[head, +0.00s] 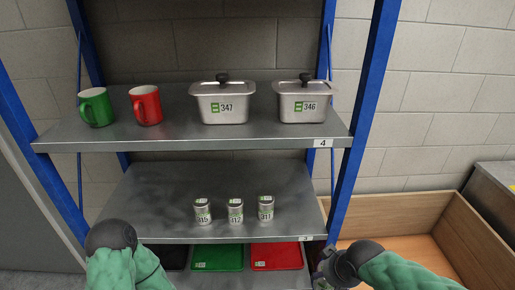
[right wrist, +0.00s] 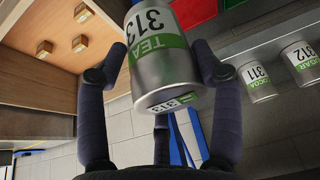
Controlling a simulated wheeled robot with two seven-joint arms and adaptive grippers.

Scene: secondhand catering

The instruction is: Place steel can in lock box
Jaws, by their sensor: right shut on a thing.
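A steel can (right wrist: 160,75) with a green and white label reading TEA 313 is between the fingers of my right gripper (right wrist: 158,62). The gripper is shut on it and the can is tilted in the right wrist view. In the head view my right gripper (head: 325,268) is at the lower right, beside the lower shelf's front corner; the can is hard to make out there. My left arm comes in at the lower left, but its gripper is not visible. I cannot identify a lock box with certainty in either view.
Several small cans stand on the lower shelf (head: 150,205). Lidded steel pans (head: 222,103) and mugs (head: 146,105) stand above. Green and red trays (head: 218,258) lie underneath. A blue post (head: 358,130) rises near my right gripper. An open wooden box (head: 415,215) is at right.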

